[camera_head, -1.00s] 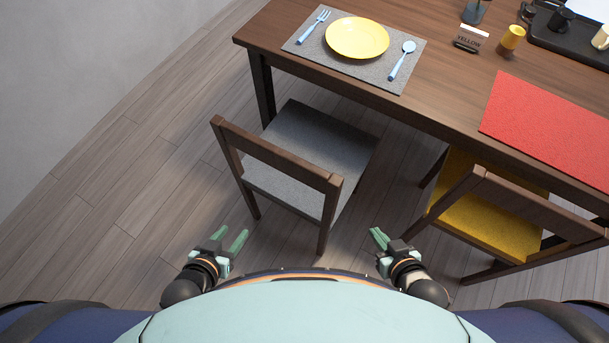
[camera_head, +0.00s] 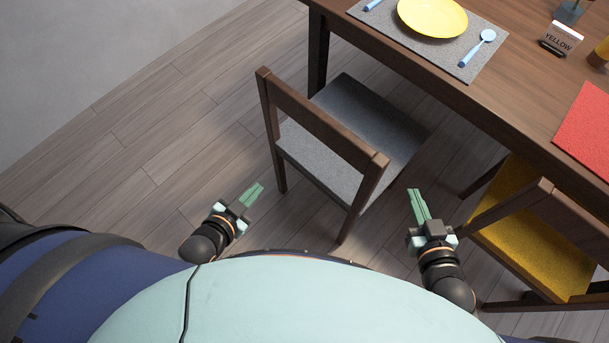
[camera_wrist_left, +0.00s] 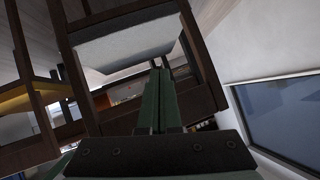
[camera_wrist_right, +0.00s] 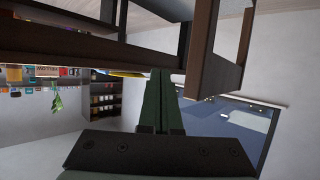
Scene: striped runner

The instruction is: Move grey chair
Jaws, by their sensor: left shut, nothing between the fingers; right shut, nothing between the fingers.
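The grey chair (camera_head: 330,150) has a dark wood frame and a grey seat. It stands in front of me, its backrest toward me and its seat facing the table. My left gripper (camera_head: 254,195) is shut and empty, to the left of the chair's near legs and apart from it. My right gripper (camera_head: 417,204) is shut and empty, to the right of the chair, between it and the yellow chair. In the left wrist view the grey chair's seat (camera_wrist_left: 125,40) shows beyond the shut fingers (camera_wrist_left: 160,100). In the right wrist view the shut fingers (camera_wrist_right: 160,100) point past dark wood bars.
The wooden table (camera_head: 420,85) stands beyond the chair, with a yellow plate (camera_head: 432,17) on a grey mat and a red mat (camera_head: 590,135). A yellow-seated chair (camera_head: 530,225) stands at the right. The floor (camera_head: 150,160) on the left is clear.

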